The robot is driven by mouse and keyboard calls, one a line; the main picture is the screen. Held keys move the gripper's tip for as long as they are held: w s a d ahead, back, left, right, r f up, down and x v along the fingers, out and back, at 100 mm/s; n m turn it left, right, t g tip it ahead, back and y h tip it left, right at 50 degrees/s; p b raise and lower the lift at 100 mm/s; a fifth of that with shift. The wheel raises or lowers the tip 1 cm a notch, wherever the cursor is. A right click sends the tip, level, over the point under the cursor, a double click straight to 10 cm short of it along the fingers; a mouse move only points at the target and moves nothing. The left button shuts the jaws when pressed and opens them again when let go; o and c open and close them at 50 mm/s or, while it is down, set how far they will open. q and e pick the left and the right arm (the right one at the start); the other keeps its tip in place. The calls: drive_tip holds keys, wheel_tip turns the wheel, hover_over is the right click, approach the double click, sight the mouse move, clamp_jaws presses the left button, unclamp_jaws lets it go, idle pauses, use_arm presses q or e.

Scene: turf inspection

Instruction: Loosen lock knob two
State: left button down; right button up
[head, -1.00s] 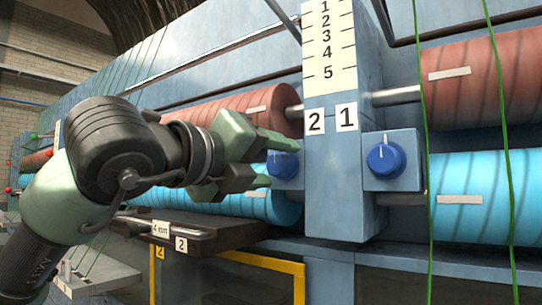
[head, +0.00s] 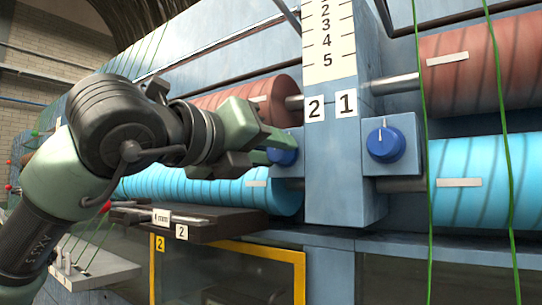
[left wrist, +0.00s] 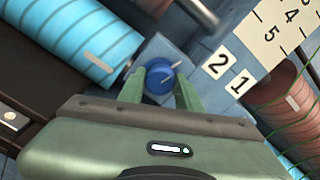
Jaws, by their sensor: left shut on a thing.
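Lock knob two (head: 283,157) is a round blue knob on a grey-blue block, left of the post plate marked 2 (head: 314,108). My left gripper (head: 278,146) is shut on this knob from the left, and its fingers hide part of it. In the left wrist view the blue knob (left wrist: 159,80) sits between the two green fingers (left wrist: 158,90), one on each side. A second blue knob (head: 385,143) with a white pointer line stands right of the plate marked 1 (head: 347,103), untouched. My right gripper is not in view.
A light blue roller (head: 200,188) and a red-brown roller (head: 268,100) lie behind and below my left arm. A dark tray (head: 225,222) with small labels juts out below. Green cords (head: 420,200) hang at the right.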

use_arm(q)
drive_tip(key=m+b, duration=0.1)
drive_tip(key=m, duration=0.1)
drive_tip(key=shift+m, duration=0.4)
drive_tip(key=m+b, duration=0.1)
drive_tip(key=m, duration=0.2)
drive_tip(key=shift+m, duration=0.3)
drive_tip(key=m, duration=0.2)
drive_tip(key=shift+m+b, duration=0.3)
drive_tip(key=shift+m, duration=0.1)
drive_tip(key=m, duration=0.5)
drive_tip(key=m+p, duration=0.1)
drive_tip(key=m, duration=1.1)
drive_tip(key=shift+a+r+p, duration=0.1)
drive_tip(key=shift+r+p, duration=0.2)
drive_tip(key=shift+p, duration=0.05)
drive_tip(key=shift+m, duration=0.4)
